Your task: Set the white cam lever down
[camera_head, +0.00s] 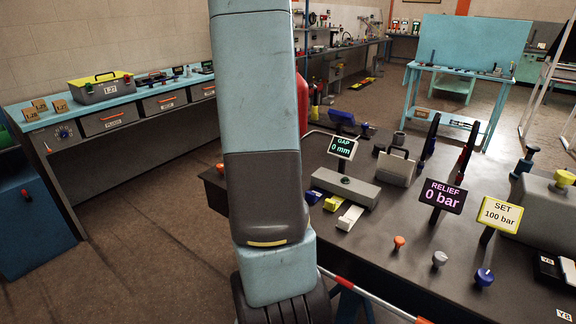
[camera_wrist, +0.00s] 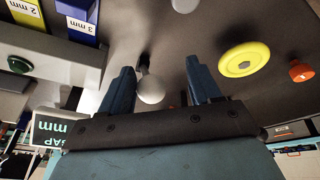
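A white ball knob (camera_wrist: 151,89) on a short dark stem shows in the wrist view, between the two fingers and apart from both. It looks like the end of the white cam lever; the rest of the lever is hard to make out. My gripper (camera_wrist: 160,67) is open, with a blue finger on each side of the knob. Whether the lever is up or down cannot be told. In the head view my arm covers this part of the bench, and my fingertips are hidden.
In the wrist view a yellow disc (camera_wrist: 244,60) and an orange knob (camera_wrist: 301,71) lie to the right. Blocks marked 2 mm and 3 mm (camera_wrist: 80,20) are at upper left. A GAP display (camera_head: 342,147) reading 0 mm stands on the dark bench (camera_head: 375,262).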

